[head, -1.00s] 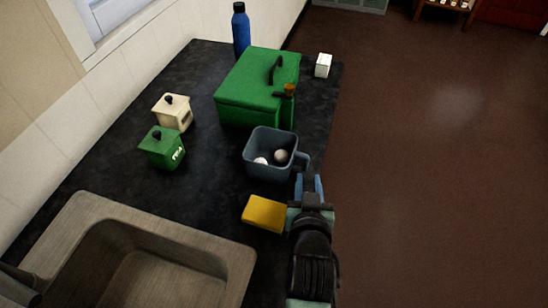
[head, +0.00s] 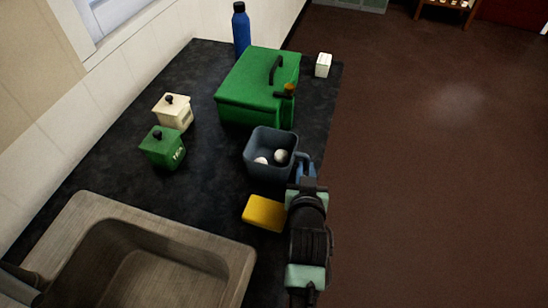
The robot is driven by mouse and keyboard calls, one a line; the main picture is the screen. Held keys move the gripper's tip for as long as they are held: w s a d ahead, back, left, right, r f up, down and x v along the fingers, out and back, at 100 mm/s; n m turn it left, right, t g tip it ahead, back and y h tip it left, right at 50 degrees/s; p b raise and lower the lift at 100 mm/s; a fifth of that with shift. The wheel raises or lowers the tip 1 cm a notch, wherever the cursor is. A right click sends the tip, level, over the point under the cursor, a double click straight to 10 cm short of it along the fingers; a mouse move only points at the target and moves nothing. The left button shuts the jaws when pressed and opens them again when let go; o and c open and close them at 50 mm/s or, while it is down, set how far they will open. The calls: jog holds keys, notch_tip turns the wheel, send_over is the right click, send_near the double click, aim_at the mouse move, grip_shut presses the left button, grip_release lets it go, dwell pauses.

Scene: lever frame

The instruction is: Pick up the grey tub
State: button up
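The grey tub (head: 262,171) is a square blue-grey container with a handle on its right side. It stands upright on the dark counter, in front of the green box, with two pale round things inside. My gripper (head: 307,165) is at the tub's right side, at the handle, with its bluish fingers pointing away from me. The fingers overlap the handle in the picture and partly hide it. I cannot tell whether they are closed on it or touch it.
A yellow block (head: 264,212) lies close in front of the tub, left of my arm. A green box (head: 256,82) stands behind. Green (head: 162,149) and cream (head: 172,112) canisters stand left. The sink (head: 150,240) is front left. The counter's edge is just right of the tub.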

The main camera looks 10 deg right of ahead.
grip_shut()
dwell(1.0)
notch_tip(320, 180, up, 10)
dwell(0.7)
dwell(2.0)
